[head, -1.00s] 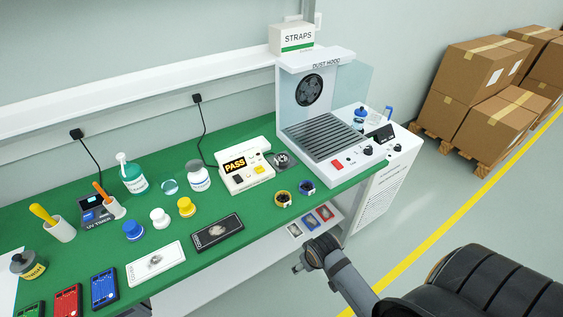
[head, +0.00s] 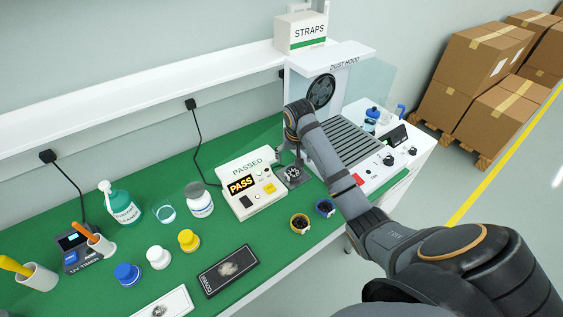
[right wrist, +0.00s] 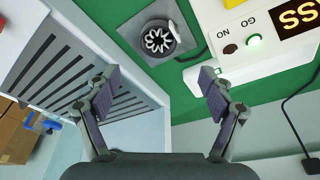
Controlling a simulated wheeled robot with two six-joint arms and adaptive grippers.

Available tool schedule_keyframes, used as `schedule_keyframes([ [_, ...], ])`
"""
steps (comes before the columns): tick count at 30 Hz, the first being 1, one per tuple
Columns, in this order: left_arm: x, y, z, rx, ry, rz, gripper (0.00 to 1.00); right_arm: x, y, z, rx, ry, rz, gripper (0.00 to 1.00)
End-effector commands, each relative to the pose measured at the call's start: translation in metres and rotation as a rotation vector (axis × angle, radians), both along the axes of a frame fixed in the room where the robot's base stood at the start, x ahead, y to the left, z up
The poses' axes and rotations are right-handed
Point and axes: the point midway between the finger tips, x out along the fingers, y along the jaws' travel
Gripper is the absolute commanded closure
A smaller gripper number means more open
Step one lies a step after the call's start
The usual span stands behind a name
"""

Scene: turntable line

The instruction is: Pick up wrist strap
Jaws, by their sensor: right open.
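No strap can be told for certain. A white box (head: 301,33) labelled STRAPS stands on the shelf; its inside is hidden. My left gripper is out of view.
The PASS tester (head: 250,183) stands beside a dark round piece on a grey plate (right wrist: 178,53). The dust hood (head: 340,65) with its grate is to the right. Bottles and jars stand to the left. Stacked cartons (head: 490,103) are on the floor.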

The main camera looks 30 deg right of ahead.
Motion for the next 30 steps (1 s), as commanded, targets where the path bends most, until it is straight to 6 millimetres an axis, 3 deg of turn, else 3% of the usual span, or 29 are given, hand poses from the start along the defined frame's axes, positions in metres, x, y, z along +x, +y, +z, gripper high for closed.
schedule_keyframes([
  [2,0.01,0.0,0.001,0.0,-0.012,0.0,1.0,0.0,-0.001,0.001,0.0,0.001,-0.003,0.18],
  [4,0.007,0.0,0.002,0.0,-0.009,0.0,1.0,0.001,-0.001,-0.003,0.001,0.002,-0.003,0.18],
  [9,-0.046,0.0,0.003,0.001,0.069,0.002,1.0,0.007,-0.005,-0.031,0.001,0.005,-0.002,0.18],
  [12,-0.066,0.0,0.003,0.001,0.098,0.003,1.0,0.011,-0.006,-0.044,0.001,0.002,-0.002,0.18],
  [14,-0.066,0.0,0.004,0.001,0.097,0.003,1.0,0.012,-0.007,-0.049,0.0,0.001,-0.001,0.18],
  [22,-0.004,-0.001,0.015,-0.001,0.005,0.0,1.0,0.02,-0.008,-0.065,0.002,0.002,-0.001,0.18],
  [26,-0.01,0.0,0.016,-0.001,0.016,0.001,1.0,0.028,-0.01,-0.086,0.0,0.002,-0.001,0.18],
  [30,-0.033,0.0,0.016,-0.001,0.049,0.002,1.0,0.031,-0.012,-0.098,0.0,-0.001,0.0,0.18],
])
